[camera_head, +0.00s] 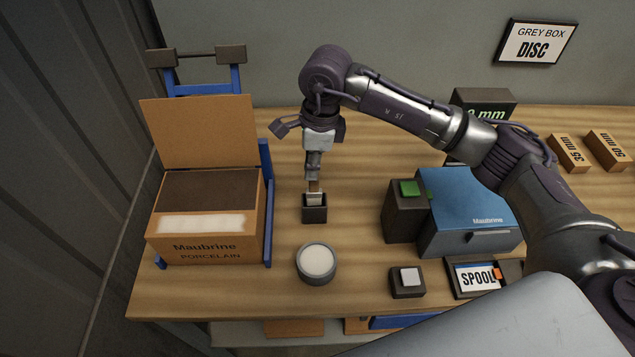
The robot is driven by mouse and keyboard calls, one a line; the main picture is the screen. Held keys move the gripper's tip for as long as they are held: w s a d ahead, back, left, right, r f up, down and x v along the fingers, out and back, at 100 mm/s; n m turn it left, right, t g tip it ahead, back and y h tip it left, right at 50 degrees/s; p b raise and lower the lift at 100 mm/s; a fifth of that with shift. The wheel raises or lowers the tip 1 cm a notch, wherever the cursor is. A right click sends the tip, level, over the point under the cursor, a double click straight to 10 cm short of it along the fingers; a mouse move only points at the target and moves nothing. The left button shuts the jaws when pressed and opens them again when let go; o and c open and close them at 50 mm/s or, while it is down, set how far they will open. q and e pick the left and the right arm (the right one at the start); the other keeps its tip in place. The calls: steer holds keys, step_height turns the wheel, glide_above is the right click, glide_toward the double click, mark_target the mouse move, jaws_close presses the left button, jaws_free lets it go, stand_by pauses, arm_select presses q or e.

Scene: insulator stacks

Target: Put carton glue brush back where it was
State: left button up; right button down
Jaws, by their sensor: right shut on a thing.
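The carton glue brush (315,190) stands upright with its lower end at a small dark square holder (314,214). Whether it rests on the holder's bottom cannot be told. My right gripper (313,174) points down from above and is shut on the brush's upper part. A round grey pot with white content (317,263) stands in front of the holder. The carton (208,252), marked Maubrine Porcelain, stands at left with its back flap raised and a pale strip across its front top. My left gripper is not in view.
A blue Maubrine box (470,213) and a dark block with a green button (405,218) stand right of the holder. A small dark block with a white button (407,284) and a SPOOL sign (476,278) lie at the front. Bare wood surrounds the holder.

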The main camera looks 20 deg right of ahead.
mark_target(311, 191)
steer(key=shift+f, duration=0.65)
step_height(311, 191, down, 3)
steer(key=shift+f+p, duration=0.1)
steer(key=shift+p, duration=0.65)
steer(key=shift+f, duration=0.3)
steer(key=c, duration=1.1)
jaws_free()
steer(key=shift+c, duration=0.2)
